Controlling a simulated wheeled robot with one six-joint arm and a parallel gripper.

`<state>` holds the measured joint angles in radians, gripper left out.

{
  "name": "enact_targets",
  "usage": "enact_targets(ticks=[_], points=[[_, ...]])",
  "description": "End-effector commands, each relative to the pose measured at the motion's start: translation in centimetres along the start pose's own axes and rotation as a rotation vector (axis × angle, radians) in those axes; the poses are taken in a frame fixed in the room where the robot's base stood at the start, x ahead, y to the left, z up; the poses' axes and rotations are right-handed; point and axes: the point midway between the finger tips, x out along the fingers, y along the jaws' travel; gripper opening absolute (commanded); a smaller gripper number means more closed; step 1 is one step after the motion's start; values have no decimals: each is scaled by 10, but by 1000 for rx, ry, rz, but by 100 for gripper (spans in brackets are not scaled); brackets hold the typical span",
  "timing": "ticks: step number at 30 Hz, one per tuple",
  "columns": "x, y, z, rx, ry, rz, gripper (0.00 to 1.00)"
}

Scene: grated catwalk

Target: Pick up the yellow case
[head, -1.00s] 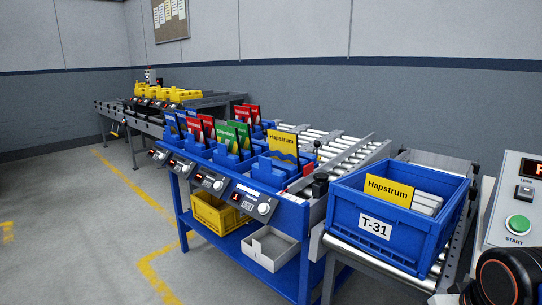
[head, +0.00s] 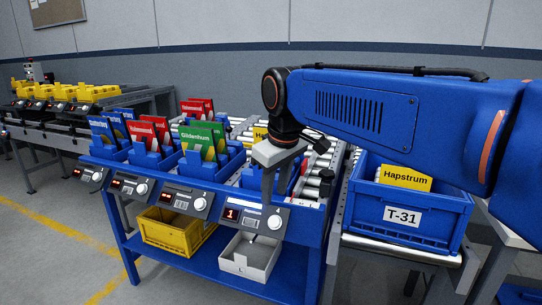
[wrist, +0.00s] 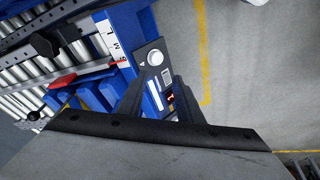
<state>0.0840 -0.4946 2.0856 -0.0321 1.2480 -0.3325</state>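A yellow flat case labelled Hapstrum (head: 261,134) stands in the rightmost blue holder of the rack; my gripper and arm hide most of it. Another yellow Hapstrum piece (head: 404,179) stands in the blue tote marked T-31 (head: 400,229). My gripper (head: 268,224) points down in front of the rightmost holder, over the control panel at the rack's front edge. In the wrist view my gripper (wrist: 156,77) has its two fingers apart, with the panel and its knob seen beyond them and nothing held.
Red, green and blue cases (head: 203,138) stand in holders to the left. A yellow bin (head: 170,232) and a light grey bin (head: 249,256) are on the lower shelf. Roller conveyors lie behind. Open floor with yellow lines is at the left front.

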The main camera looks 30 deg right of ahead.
Motion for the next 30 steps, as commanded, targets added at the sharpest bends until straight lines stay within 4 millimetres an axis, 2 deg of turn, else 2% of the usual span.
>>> enact_targets(ticks=[1, 6, 15, 22, 26, 30], points=[[-12, 13, -19, -26, -15, 2, 33], [-48, 52, -70, -129, -68, 1, 33], [-93, 122, -146, -303, -160, -20, 33], [-110, 159, -178, -391, -204, -43, 33], [-114, 168, -184, -415, -215, -50, 33], [-104, 170, -183, -422, -219, -53, 33]])
